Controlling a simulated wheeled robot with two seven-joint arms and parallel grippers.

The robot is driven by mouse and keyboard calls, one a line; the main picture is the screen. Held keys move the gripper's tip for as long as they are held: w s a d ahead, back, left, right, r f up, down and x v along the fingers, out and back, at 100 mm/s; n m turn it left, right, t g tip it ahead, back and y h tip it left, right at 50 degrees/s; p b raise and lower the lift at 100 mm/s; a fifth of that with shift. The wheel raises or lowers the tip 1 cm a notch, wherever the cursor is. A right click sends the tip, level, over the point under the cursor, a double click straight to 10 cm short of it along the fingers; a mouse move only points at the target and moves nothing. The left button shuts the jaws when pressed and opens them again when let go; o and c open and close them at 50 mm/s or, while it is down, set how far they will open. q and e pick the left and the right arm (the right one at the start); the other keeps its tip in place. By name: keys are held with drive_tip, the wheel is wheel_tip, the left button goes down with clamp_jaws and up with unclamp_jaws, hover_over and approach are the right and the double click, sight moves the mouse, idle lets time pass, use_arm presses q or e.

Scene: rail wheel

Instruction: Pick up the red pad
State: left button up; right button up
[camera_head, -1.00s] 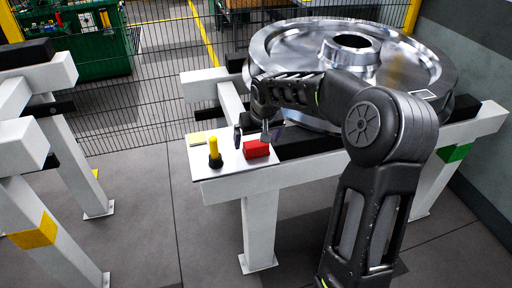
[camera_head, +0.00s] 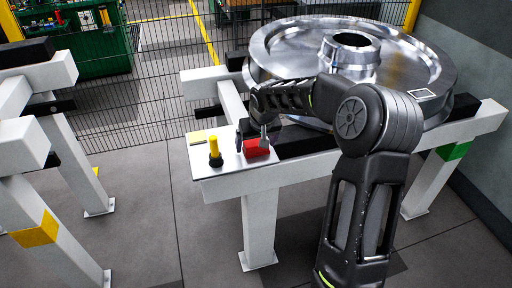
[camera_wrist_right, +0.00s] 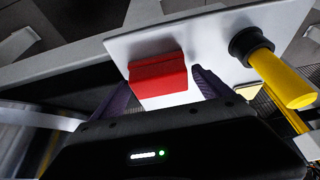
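The red pad (camera_head: 258,149) lies on a white plate (camera_head: 208,172) at the left end of the grey stand. It also shows in the right wrist view (camera_wrist_right: 158,76) as a red block. My right gripper (camera_head: 255,139) is open at the pad, with one finger to each side of it. In the right wrist view the purplish fingers (camera_wrist_right: 162,92) stand apart, the pad lies between their lines, and light gaps show. The head view partly hides the far finger behind the gripper and pad. My left gripper is not in view.
A yellow marker with a black base (camera_head: 215,153) stands on the plate left of the pad. A pale yellow block (camera_head: 197,138) lies behind it. A large metal wheel (camera_head: 290,52) rests on the stand behind my right arm. A mesh fence (camera_head: 130,85) stands behind.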

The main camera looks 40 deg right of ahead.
sight(256, 142)
drive_tip(key=c, duration=1.2)
wheel_tip(256, 142, up, 10)
drive_tip(key=shift+r+b, duration=0.1)
drive_tip(key=shift+b, duration=0.4)
